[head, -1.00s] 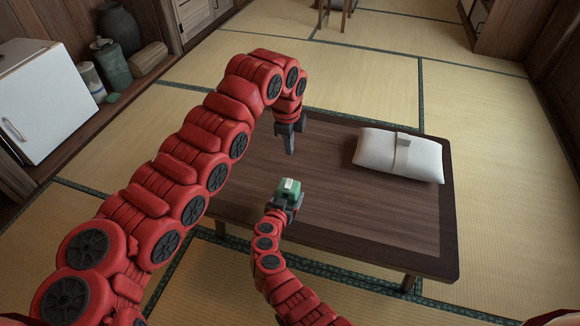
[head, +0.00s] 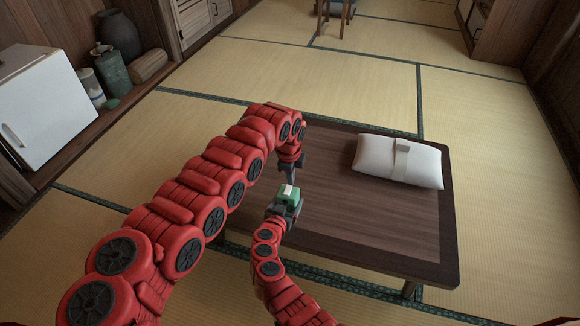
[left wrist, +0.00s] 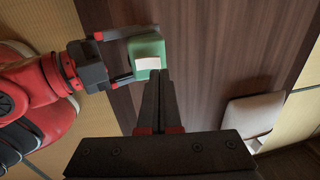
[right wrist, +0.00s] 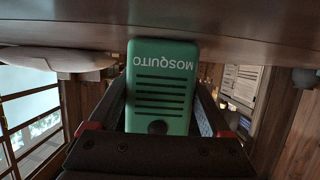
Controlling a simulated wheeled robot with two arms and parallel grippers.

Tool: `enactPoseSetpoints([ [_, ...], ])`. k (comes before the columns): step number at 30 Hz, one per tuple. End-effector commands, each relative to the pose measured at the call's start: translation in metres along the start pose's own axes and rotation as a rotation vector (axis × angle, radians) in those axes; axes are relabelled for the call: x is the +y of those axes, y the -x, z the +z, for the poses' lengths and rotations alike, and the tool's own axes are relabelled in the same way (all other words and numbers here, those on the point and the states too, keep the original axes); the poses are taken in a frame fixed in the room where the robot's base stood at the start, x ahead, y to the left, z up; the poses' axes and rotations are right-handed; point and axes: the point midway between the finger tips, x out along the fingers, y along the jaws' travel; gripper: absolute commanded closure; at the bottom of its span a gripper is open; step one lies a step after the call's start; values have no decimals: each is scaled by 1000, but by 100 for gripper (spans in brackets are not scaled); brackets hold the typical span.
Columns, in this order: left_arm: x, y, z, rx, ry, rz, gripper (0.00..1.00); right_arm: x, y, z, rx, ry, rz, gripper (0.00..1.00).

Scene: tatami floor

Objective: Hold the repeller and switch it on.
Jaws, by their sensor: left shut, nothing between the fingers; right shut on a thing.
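The repeller is a small green box with a white top piece; it shows in the head view (head: 288,198). In the right wrist view the repeller (right wrist: 161,85) shows the word MOSQUITO upside down, dark slots and a dark round spot. My right gripper (head: 284,208) is shut on the repeller and holds it over the near left part of the table. My left gripper (head: 290,175) is shut and empty, just above the repeller. In the left wrist view the closed left fingertips (left wrist: 160,78) appear close to the repeller's white piece (left wrist: 148,63); I cannot tell whether they touch.
The low dark wooden table (head: 370,225) lies under both grippers. A white cushion-like bundle with a band (head: 398,161) lies on its far right part. The middle of the table is clear. A white cabinet (head: 45,105) and jars stand far left.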

Motion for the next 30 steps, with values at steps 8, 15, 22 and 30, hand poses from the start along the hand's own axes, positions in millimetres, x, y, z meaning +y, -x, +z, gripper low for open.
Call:
enactPoseSetpoints([
  [8,-2,-17,1,-1,1,-4,100,0,0,0,0,0,0,81],
  [15,-1,-18,1,-1,1,-4,100,0,0,0,0,0,0,81],
  [22,-3,-23,0,0,1,-2,100,0,0,0,0,0,0,81],
  [30,-1,-22,1,0,1,-1,100,0,0,0,1,0,0,81],
])
